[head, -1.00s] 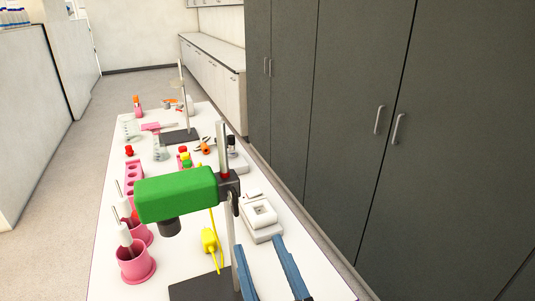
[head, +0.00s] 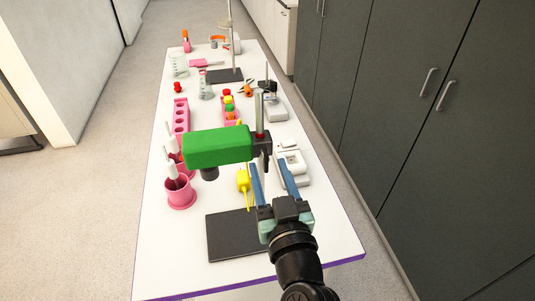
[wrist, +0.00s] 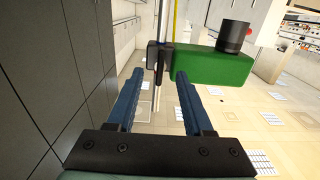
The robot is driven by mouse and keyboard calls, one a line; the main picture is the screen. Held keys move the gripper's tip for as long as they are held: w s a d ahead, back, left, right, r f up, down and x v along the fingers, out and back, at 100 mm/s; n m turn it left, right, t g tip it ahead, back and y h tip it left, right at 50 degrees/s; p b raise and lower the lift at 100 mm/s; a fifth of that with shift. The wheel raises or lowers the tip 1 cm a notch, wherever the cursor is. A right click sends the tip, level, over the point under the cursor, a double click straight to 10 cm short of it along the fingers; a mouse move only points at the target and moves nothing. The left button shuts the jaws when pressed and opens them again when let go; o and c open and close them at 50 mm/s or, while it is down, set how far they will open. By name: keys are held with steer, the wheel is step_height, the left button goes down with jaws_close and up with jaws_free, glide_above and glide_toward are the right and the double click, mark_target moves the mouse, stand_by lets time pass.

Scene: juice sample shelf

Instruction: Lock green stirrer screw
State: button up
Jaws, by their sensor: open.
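The green stirrer (head: 215,147) is clamped on an upright rod above a dark base plate (head: 232,236). A dark clamp (head: 262,143) joins its right end to the rod, with a dark screw part on it. In the wrist view the green stirrer (wrist: 212,66) is right of the clamp (wrist: 153,58). My gripper (head: 265,164) is open and empty, its blue fingers pointing at the clamp from the near side. In the wrist view the clamp and its dark screw part appear between the fingertips (wrist: 160,75); contact cannot be told.
Pink cups (head: 181,196) with white-handled tools stand left of the base. A yellow tool (head: 243,181) lies beside the rod. A white device (head: 290,160) is to the right. Racks, beakers and another stand fill the far table. Grey cabinets (head: 430,130) line the right side.

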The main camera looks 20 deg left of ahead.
steer(key=shift+x, duration=1.1)
jaws_close()
